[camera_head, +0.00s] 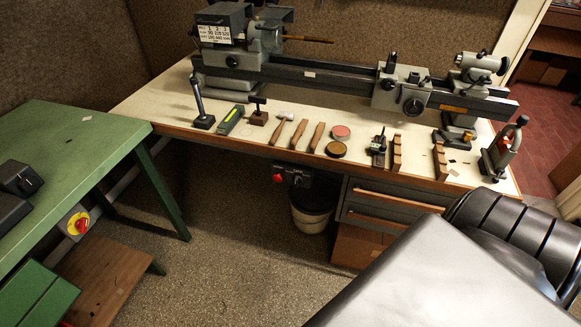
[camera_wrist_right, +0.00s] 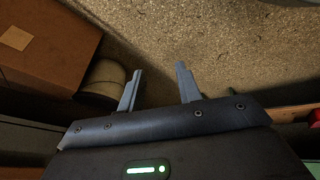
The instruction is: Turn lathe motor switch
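The lathe (camera_head: 330,70) stands along the back of the bench. Under the bench's front edge hangs a dark switch box (camera_head: 298,174) with a red knob (camera_head: 278,178) at its left. Which of the two is the lathe motor switch cannot be told for certain. My right gripper (camera_wrist_right: 159,68) is open and empty, pointing over the speckled floor in the right wrist view. The head view does not show its fingers. My left gripper is in neither view.
The bench top (camera_head: 232,150) holds hand tools, tins and wooden blocks along its front. A bin (camera_head: 312,217) stands below, beside drawers (camera_head: 385,205); the bin (camera_wrist_right: 103,82) and a brown box (camera_wrist_right: 48,45) show in the wrist view. Floor (camera_head: 235,255) is clear between tables.

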